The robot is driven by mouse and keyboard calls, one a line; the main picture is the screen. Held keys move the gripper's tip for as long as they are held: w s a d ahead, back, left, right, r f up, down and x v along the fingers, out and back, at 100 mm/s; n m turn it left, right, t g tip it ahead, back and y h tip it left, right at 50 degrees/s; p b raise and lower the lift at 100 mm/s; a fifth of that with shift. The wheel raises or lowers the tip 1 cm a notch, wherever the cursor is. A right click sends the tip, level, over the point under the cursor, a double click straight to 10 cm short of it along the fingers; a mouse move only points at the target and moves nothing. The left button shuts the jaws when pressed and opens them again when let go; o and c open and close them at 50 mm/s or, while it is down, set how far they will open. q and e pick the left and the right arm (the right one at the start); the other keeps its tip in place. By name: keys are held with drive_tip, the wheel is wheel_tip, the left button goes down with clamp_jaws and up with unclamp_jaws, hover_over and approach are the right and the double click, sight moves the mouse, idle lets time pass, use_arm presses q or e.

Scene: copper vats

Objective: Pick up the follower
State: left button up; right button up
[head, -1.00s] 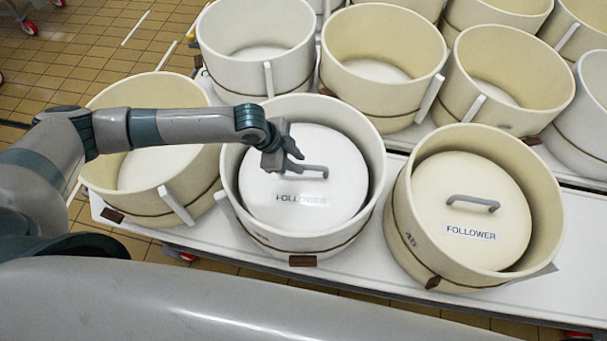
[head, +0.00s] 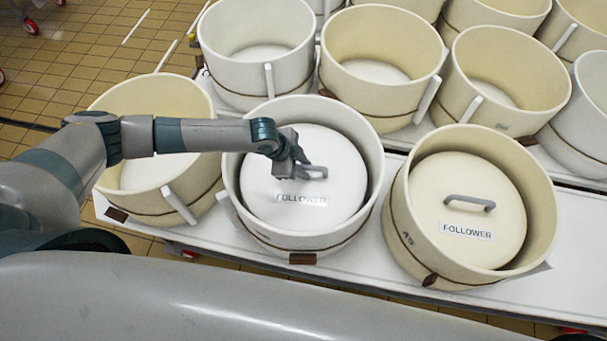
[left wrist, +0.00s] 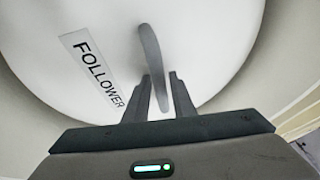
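The white follower (head: 300,212), a round lid with a grey bar handle (head: 315,172) and a "FOLLOWER" label, lies inside the white vat (head: 372,150) in the front row's middle. My left gripper (head: 306,163) is over it at the handle, partly covering it. In the left wrist view, the follower (left wrist: 85,35) fills most of the picture. The handle (left wrist: 150,45) runs between the two fingertips of my gripper (left wrist: 161,78), which look open with a little space beside the bar. A second, cream follower (head: 470,205) lies in the right vat. My right gripper is not in view.
The vats stand on a white platform (head: 340,262). A cream vat (head: 150,205) under my left forearm looks empty. Several open vats stand close behind, including a white one (head: 225,75) and a cream one (head: 350,95). Tiled floor (head: 75,70) shows at left.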

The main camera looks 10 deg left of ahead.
use_arm(q)
drive_tip(key=shift+c, duration=0.2)
clamp_jaws()
idle(1.1)
drive_tip(key=shift+w+r, duration=0.15)
